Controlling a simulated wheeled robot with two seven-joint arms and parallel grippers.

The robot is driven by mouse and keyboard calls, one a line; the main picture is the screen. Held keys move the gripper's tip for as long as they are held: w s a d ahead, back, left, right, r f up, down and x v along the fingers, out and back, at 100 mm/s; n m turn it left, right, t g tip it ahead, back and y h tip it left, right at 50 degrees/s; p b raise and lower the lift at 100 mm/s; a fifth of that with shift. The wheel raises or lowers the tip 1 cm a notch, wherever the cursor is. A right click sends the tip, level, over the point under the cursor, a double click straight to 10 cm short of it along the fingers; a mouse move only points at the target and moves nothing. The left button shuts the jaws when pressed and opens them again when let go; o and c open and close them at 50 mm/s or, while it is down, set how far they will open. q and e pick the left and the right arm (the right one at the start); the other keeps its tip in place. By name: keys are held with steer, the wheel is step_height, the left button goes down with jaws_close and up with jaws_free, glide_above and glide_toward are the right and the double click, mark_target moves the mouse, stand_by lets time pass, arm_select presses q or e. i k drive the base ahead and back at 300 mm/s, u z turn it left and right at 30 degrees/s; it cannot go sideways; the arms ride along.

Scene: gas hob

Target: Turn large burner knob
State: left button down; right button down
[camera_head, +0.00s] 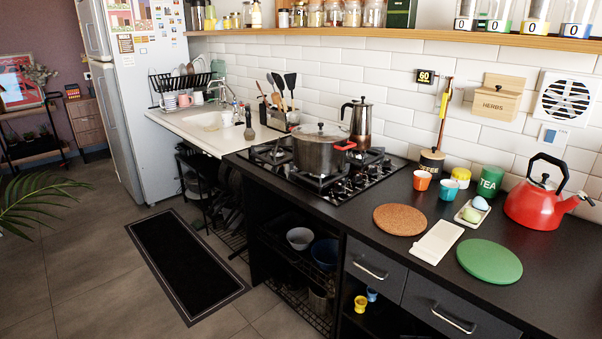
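The black gas hob (391,168) is set in the dark counter at the middle of the view. A row of small dark knobs (350,188) seems to run along its front right part. They are too small to tell which one belongs to the large burner or how each is turned. A steel pot (318,155) with a lid and red handles stands on the hob grates and hides part of the burners. A tall metal coffee pot (361,119) stands behind it. Neither of my grippers shows in this view.
A cork mat (400,219), white spoon rest (437,242), green board (489,261), cups and red kettle (540,205) occupy the counter right of the hob. A utensil holder (277,119) and sink (212,120) are left. The floor before the hob has a black mat (184,263).

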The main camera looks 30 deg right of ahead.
mark_target(337, 189)
steer(key=z, duration=0.5)
steer(key=i, duration=1.05)
steer(key=z, duration=1.05)
